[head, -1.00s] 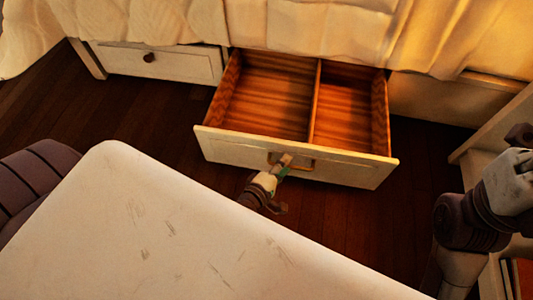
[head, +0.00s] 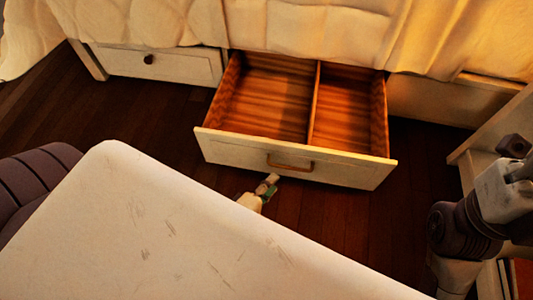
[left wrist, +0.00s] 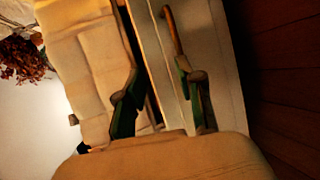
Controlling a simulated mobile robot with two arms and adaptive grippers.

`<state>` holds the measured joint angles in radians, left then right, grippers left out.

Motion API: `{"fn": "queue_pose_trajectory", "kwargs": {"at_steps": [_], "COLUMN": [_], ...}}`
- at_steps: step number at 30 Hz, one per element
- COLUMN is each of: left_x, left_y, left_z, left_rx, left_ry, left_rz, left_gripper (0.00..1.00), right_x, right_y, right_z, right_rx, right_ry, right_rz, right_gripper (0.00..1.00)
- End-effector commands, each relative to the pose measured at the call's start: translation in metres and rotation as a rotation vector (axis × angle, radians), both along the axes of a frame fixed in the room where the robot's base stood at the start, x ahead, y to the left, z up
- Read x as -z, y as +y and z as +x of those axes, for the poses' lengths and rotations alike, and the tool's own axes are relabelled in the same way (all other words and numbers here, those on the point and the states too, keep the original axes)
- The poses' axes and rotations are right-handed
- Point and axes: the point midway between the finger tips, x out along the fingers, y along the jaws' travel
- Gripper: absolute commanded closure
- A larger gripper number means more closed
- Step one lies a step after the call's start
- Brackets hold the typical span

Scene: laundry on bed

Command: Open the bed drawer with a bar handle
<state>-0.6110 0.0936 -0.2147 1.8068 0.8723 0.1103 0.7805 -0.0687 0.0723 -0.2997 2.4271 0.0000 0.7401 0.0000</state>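The bed drawer with the bar handle (head: 225,150) is pulled well out, showing its two empty wooden compartments. Its bar handle (head: 291,167) is bare on the cream front and also shows in the left wrist view (left wrist: 172,30). My left gripper (head: 270,183) is just in front of and below the handle, apart from it, partly hidden by a white surface. In the left wrist view its two fingers (left wrist: 160,88) are spread with nothing held between them. My right arm is at the right edge of the head view; its fingers cannot be made out.
A second, shut drawer with a round knob (head: 148,58) is at the left under the bed. Bedding (head: 310,30) hangs above the open drawer. A pale shelf unit (head: 480,165) stands at the right. The dark wood floor (head: 120,120) left of the open drawer is clear.

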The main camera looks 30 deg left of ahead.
Motion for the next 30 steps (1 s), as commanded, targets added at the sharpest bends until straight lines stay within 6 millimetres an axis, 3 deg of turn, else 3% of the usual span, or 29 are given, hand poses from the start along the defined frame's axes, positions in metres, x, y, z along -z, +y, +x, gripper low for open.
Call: {"fn": "queue_pose_trajectory", "kwargs": {"at_steps": [11,20,26,30], "left_x": [-0.004,-0.006,-0.004,0.000], "left_y": [0.002,0.002,0.002,-0.005], "left_z": [-0.018,-0.017,-0.017,-0.006], "left_rx": [0.001,0.002,0.001,0.025], "left_ry": [0.000,0.000,-0.001,-0.026], "left_rz": [-0.001,0.000,-0.001,-0.012], "left_gripper": [0.63,0.63,0.63,0.63], "right_x": [0.003,-0.004,0.006,0.008], "right_y": [0.000,0.000,-0.001,0.000], "right_z": [0.001,0.000,-0.001,0.001], "right_rx": [0.000,-0.001,-0.002,0.000], "right_ry": [0.013,0.007,0.025,0.011], "right_rz": [-0.001,0.000,0.003,-0.005], "right_gripper": [0.60,0.60,0.60,0.60]}}
